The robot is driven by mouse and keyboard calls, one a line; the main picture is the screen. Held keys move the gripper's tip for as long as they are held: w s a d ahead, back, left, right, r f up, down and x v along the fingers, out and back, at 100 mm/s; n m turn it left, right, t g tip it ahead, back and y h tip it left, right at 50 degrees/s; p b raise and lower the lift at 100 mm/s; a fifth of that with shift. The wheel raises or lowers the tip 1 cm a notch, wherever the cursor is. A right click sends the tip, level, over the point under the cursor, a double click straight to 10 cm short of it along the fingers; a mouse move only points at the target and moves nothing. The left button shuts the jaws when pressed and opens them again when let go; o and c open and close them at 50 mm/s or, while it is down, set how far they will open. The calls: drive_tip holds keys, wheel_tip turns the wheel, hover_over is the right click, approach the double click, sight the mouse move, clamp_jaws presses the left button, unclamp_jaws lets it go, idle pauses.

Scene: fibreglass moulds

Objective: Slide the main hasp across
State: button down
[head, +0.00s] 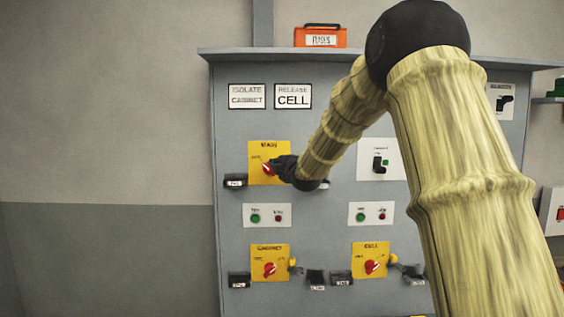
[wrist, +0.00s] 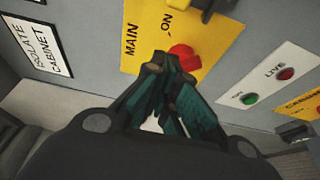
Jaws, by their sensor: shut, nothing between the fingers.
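The yellow MAIN plate (head: 258,149) is on the grey cabinet front, with a red rotary switch (head: 267,169) in its middle. In the wrist view the red switch (wrist: 186,57) is just beyond my fingertips. My gripper (wrist: 168,66) is shut and empty, its tips at or very near the switch; I cannot tell whether they touch it. A yellow piece with a dark part (wrist: 208,8), apparently the main hasp, shows at the plate's edge, cut off by the frame. In the head view my gripper (head: 276,167) covers the plate's right side, and the hasp is hidden.
Below are indicator plates (head: 267,215) and the yellow CABINET (head: 270,251) and CELL (head: 371,249) plates with red switches and side hasps. Dark labelled blocks (head: 235,181) stick out beside the plates. An orange box (head: 320,36) sits on top. My arm hides the right part.

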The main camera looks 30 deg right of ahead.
drive_tip(key=w+d+p, duration=0.1)
drive_tip(key=d+p, duration=0.1)
drive_tip(key=w+d+p, duration=0.2)
drive_tip(key=shift+d, duration=0.15)
idle(0.4)
drive_tip(key=shift+s+d, duration=0.1)
